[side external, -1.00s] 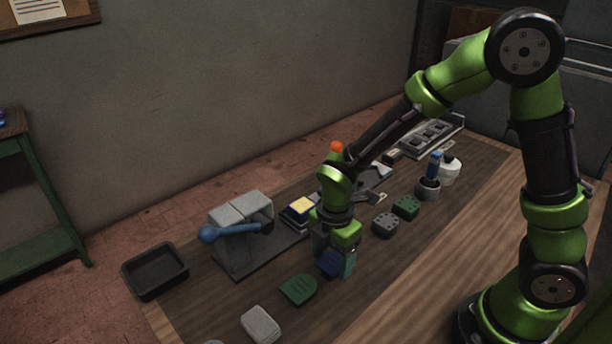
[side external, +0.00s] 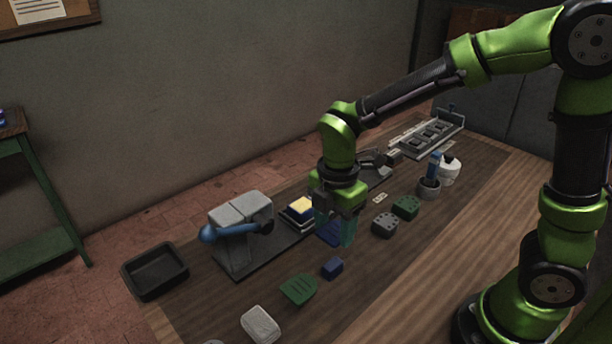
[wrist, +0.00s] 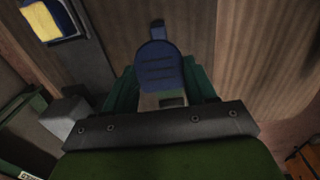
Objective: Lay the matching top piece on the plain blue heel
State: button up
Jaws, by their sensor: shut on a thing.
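My gripper (side external: 335,237) is shut on a dark blue top piece (side external: 328,233) and holds it above the table. In the wrist view the blue top piece (wrist: 158,66), rounded at its far end and grooved across its face, sits between the green fingers. A small plain blue heel (side external: 332,268) stands on the table, in front of and below my gripper, apart from the held piece. In the wrist view a dark blue bit (wrist: 157,30) shows just past the piece's rounded end, mostly hidden.
A green slotted piece (side external: 298,289) and a pale grey piece (side external: 261,324) lie nearer the front. Grey (side external: 385,225) and green (side external: 406,207) blocks with holes stand to the right. A press with a blue lever (side external: 235,232), a yellow-topped stack (side external: 300,207) and a black tray (side external: 155,271) are left.

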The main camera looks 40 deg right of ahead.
jog(key=shift+d+r, duration=0.2)
jog(key=shift+r, duration=0.25)
jog(key=m, duration=0.1)
send_over(301, 206)
jog(key=s, duration=0.3)
jog(key=w+r+n, duration=0.1)
jog(key=w+r, duration=0.1)
jog(key=w, duration=0.1)
jog(key=shift+d+f, duration=0.1)
jog(key=shift+f, duration=4.2)
jog(key=shift+f, duration=0.45)
jog(key=o, duration=1.1)
